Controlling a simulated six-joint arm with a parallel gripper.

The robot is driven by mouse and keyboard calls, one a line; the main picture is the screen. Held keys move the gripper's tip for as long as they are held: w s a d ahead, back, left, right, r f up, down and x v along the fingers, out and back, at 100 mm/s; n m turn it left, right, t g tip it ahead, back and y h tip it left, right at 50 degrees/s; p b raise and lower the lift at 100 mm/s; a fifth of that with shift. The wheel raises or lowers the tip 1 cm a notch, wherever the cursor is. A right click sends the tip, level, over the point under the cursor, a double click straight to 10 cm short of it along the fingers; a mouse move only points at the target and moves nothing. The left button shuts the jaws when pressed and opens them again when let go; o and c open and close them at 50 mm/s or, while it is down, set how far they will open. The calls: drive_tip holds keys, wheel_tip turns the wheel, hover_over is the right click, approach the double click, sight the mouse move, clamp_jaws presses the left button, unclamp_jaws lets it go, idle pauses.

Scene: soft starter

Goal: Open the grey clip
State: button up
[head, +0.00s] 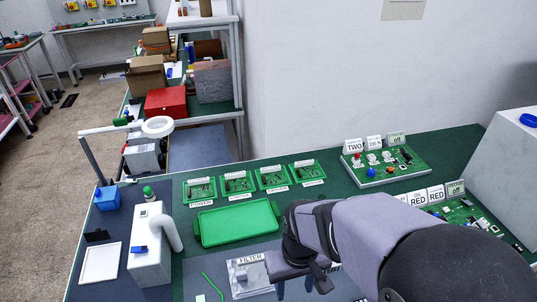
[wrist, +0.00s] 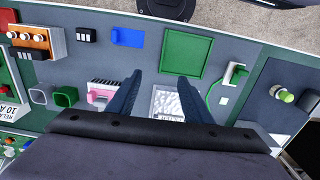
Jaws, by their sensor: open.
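A pale box (head: 250,274) labelled FILTER lies on the grey mat in the head view, just left of my gripper (head: 293,287). In the wrist view the pale, see-through-looking box (wrist: 168,102) shows between the two dark fingers. I cannot make out the grey clip for sure; any clip on this box is too small or partly hidden. My gripper (wrist: 160,78) is open, its fingers wide apart with nothing held between them. Whether the fingers are above the box or level with it is hard to tell.
A green tray (head: 205,236) lies behind the box, with several small green circuit boards beyond. A white unit with a bent pipe (head: 147,262) stands at left. A green tube (head: 212,286) lies beside the box. A pink item (wrist: 102,91) is near one finger.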

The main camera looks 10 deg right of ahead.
drive_tip(key=shift+f+n, duration=0.3)
drive_tip(key=shift+f, duration=0.05)
drive_tip(key=c, duration=0.5)
drive_tip(key=f+n+g+h+b, duration=0.1)
drive_tip(key=n, duration=0.1)
drive_tip(key=d+f+n+g+h+b, duration=0.1)
drive_tip(key=f+n+b, duration=0.1)
drive_tip(key=shift+f+g+h, duration=0.25)
drive_tip(key=shift+g+h, duration=0.05)
clamp_jaws()
drive_tip(key=w+f+n+t+h+b, duration=0.2)
drive_tip(key=w+f+n+h+b, duration=0.4)
drive_tip(key=w+n+h, duration=0.5)
drive_tip(key=shift+w+a+n+t+h, duration=0.15)
drive_tip(key=shift+n+t+h, duration=0.15)
drive_tip(key=shift+n, duration=0.8)
